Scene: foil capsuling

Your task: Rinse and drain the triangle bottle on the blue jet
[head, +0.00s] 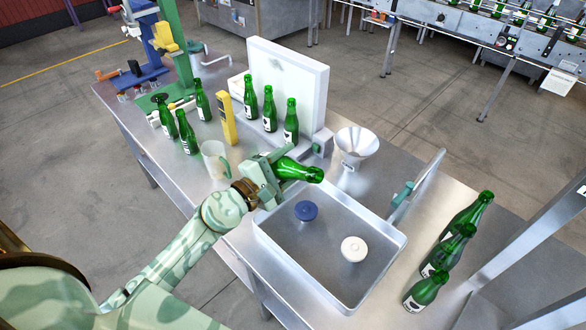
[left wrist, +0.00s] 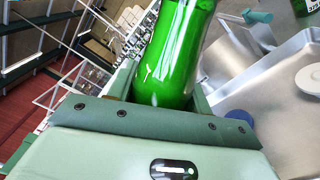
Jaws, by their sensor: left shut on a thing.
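My left gripper (head: 270,176) is shut on a green glass bottle (head: 300,171) above the back left corner of the steel basin (head: 399,238). The bottle lies nearly level, its far end pointing right. No triangle mark shows on it in either view. In the left wrist view the green bottle (left wrist: 176,50) stands out between the fingers. The blue jet (head: 306,211) is a round blue disc on the basin floor, below and apart from the bottle. It also shows in the left wrist view (left wrist: 238,118). My right gripper is not in view.
A white jet (head: 354,249) sits right of the blue one. Several green bottles stand along a white panel (head: 290,82) and at the right table end (head: 427,289). A funnel (head: 356,145), a clear jug (head: 214,160) and a yellow device (head: 227,118) stand near the basin.

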